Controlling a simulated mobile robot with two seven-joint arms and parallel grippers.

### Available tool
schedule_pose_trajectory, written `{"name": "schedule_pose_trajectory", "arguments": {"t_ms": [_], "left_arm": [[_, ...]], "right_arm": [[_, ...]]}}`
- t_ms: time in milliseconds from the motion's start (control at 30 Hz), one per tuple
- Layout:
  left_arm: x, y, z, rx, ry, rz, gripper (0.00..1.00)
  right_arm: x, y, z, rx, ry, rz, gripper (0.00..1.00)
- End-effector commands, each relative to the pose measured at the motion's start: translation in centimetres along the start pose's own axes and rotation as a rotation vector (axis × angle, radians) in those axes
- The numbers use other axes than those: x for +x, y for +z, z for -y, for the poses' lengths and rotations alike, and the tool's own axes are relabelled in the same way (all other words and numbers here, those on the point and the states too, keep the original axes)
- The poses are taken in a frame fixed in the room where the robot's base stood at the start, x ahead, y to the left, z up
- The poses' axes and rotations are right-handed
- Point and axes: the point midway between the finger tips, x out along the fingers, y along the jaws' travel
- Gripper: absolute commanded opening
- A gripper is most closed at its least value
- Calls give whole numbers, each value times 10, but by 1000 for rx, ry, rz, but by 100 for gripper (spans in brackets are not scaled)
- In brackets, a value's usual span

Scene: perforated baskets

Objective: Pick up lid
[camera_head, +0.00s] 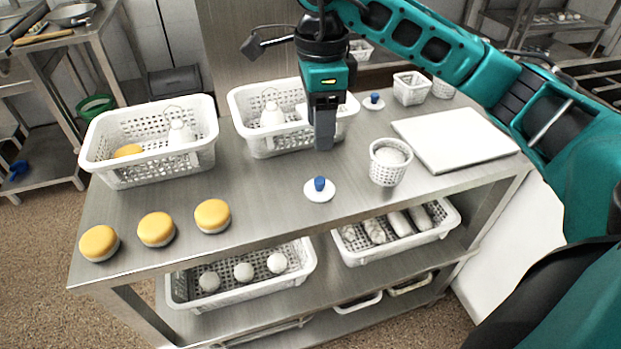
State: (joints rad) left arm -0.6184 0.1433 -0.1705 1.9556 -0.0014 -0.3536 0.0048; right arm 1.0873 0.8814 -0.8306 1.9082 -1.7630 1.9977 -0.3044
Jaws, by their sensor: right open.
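A white round lid with a blue knob (319,190) lies flat on the steel table near its front edge. A second, similar lid (374,102) lies farther back, to the right of the middle basket. My right gripper (323,146) points down above the table, just behind the nearer lid and apart from it. It is open, with nothing seen between its fingers. It hides part of the middle basket. My left gripper is not in view.
White perforated baskets (150,172) and (262,143) stand at the back. A small round basket (388,172) stands close right of the near lid. A white board (453,138) lies at right. Several yellow-topped round items (212,216) sit at front left.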

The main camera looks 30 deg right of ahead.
Motion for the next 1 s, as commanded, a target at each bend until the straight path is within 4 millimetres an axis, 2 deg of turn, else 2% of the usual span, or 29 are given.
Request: {"name": "schedule_pose_trajectory", "arguments": {"t_ms": [33,100,300,467,800,1000], "left_arm": [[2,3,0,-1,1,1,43],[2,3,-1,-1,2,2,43],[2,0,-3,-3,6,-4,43],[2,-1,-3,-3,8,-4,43],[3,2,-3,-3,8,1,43],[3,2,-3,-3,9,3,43]], "right_arm": [[13,0,-1,-1,7,-2,53],[26,0,-1,-1,7,-1,53],[58,0,-1,-1,6,1,53],[68,0,0,-2,4,4,53],[113,-3,4,-2,6,3,53],[118,-3,4,-2,4,4,53]]}}
